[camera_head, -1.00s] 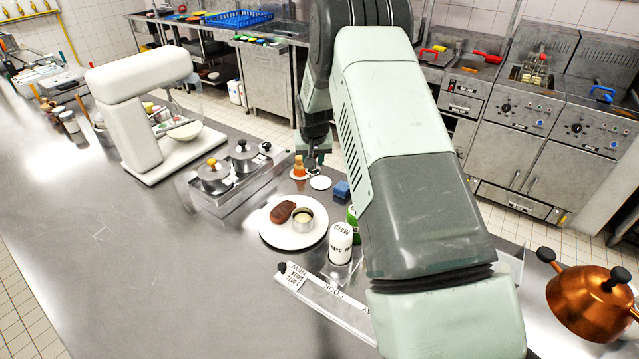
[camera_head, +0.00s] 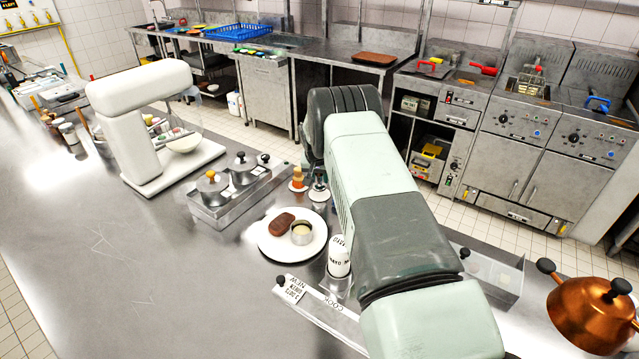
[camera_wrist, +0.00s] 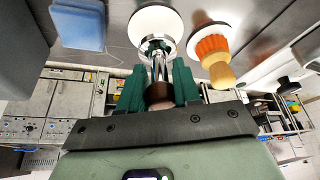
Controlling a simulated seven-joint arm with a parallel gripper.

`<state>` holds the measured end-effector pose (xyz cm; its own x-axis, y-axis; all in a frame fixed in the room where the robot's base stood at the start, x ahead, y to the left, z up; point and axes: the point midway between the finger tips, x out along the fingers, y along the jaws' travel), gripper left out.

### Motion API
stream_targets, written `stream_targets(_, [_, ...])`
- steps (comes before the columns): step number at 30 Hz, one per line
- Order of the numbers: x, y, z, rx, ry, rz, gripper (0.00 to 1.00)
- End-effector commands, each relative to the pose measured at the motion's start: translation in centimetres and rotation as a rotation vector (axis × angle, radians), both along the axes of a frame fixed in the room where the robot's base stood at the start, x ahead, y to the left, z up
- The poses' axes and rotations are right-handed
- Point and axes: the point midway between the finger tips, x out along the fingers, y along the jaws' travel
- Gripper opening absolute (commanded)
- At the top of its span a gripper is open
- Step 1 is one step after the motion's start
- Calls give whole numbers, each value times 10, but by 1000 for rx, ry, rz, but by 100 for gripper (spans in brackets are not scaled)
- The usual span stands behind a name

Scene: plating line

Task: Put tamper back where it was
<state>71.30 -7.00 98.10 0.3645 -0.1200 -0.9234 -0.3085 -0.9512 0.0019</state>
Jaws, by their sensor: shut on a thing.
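The tamper (camera_wrist: 158,68) has a chrome shaft and base and a dark brown handle end. In the wrist view my gripper (camera_wrist: 158,92) is shut on it, with a green finger on each side of the handle. Its chrome base is over a white round disc (camera_wrist: 150,18); I cannot tell whether it touches it. In the head view the tamper (camera_head: 319,191) appears upright at the disc, below the end of my arm. My fingers are largely hidden there.
An orange-and-tan brush-like item (camera_head: 298,180) stands on another white disc close to the left. A blue block (camera_wrist: 78,25) is nearby. A plate (camera_head: 268,247) with a brown patty and metal ring, a shaker (camera_head: 339,258) and a lidded metal container unit (camera_head: 215,211) surround this spot.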

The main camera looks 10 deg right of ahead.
Motion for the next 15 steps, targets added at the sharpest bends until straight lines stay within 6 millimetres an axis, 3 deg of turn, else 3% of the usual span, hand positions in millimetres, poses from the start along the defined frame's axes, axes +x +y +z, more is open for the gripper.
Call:
stream_targets(5, [0, 0, -25, -1, 2, 1, 8])
stream_targets(15, [0, 0, -28, 0, 1, 1, 8])
